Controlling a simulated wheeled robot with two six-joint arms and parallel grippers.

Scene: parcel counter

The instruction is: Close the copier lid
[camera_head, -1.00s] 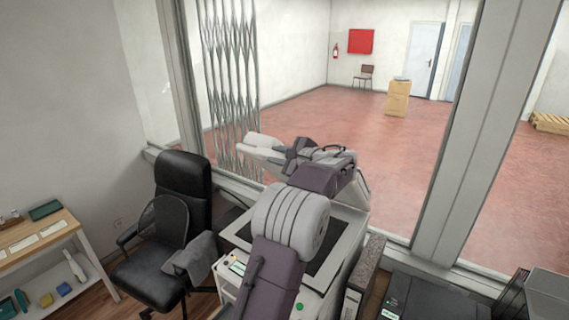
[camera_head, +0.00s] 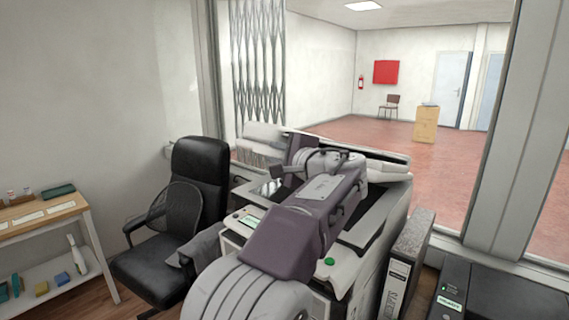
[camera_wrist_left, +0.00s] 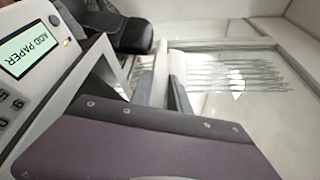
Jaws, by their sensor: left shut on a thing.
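The white copier (camera_head: 345,275) stands at the centre of the head view. Its control panel (camera_head: 243,220) has a lit screen, which reads "ADD PAPER" in the left wrist view (camera_wrist_left: 28,48). The pale copier lid (camera_head: 392,172) shows along the far side, partly behind my arm. It looks raised, with dark glass (camera_head: 362,232) bare beneath; its exact angle is hard to tell. My left gripper (camera_head: 284,172) reaches over the copier from the front and is shut on the lid. Its fingertips and the contact are mostly hidden. My right gripper is out of view.
A black office chair (camera_head: 195,190) stands close to the copier's left. A grey binder (camera_head: 408,262) and a black printer (camera_head: 500,300) are close on its right. A wooden shelf (camera_head: 45,222) is at far left. A window post (camera_head: 510,130) rises behind.

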